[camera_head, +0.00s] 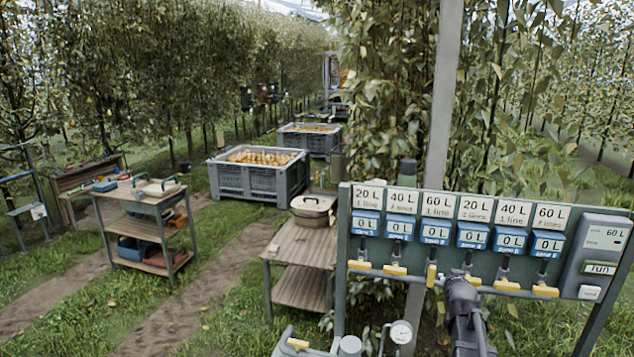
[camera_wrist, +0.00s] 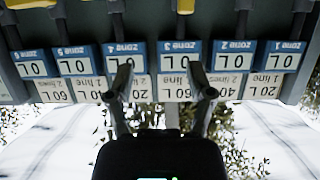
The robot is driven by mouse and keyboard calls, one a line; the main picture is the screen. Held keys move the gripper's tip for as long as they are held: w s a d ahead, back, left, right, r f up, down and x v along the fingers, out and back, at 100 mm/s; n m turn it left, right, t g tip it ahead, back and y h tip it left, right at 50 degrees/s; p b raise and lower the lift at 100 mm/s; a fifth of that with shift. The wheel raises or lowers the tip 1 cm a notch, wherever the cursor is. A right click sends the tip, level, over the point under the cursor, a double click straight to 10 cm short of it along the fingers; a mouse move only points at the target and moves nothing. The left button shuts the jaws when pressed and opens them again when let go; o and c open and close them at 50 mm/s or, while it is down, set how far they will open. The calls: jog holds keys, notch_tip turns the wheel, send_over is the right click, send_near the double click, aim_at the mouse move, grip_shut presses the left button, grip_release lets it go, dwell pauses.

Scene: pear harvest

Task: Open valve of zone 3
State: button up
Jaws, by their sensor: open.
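The valve panel (camera_head: 345,290) stands at the right of the head view with a row of zone valves under blue counters. The zone 3 counter (camera_head: 434,231) reads 0 L under a card of 60 L, 1 line; it also shows upside down in the wrist view (camera_wrist: 180,55). The zone 3 yellow handle (camera_head: 431,276) hangs vertical, while the other handles lie roughly horizontal. In the wrist view that handle (camera_wrist: 185,5) is cut by the top edge. My gripper (camera_wrist: 163,85) is open and empty, its fingers apart before the zone 3 and 4 counters. In the head view it partly covers the zone 4 handle (camera_head: 472,280).
A grey control box (camera_head: 597,257) with a green run display is at the panel's right end. A post (camera_head: 442,100) rises behind the panel. A wooden cart (camera_head: 300,252) with a lidded pot stands left of it. Pear bins (camera_head: 255,185) stand farther back on the grass.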

jog(key=s+a+f+n+g+y+b, duration=0.25)
jog(key=s+a+f+g+b, duration=0.4)
jog(key=s+a+f, duration=0.6)
jog(key=s+a+f+g+y+b, duration=0.1)
jog(key=s+a+f+g+b, duration=0.5)
jog(key=s+a+f, duration=0.4)
jog(key=s+f, duration=0.1)
jog(key=s, duration=0.3)
jog(key=shift+a+f+n, duration=0.3)
jog(key=shift+f+n, duration=0.05)
jog(key=shift+g+y, duration=0.25)
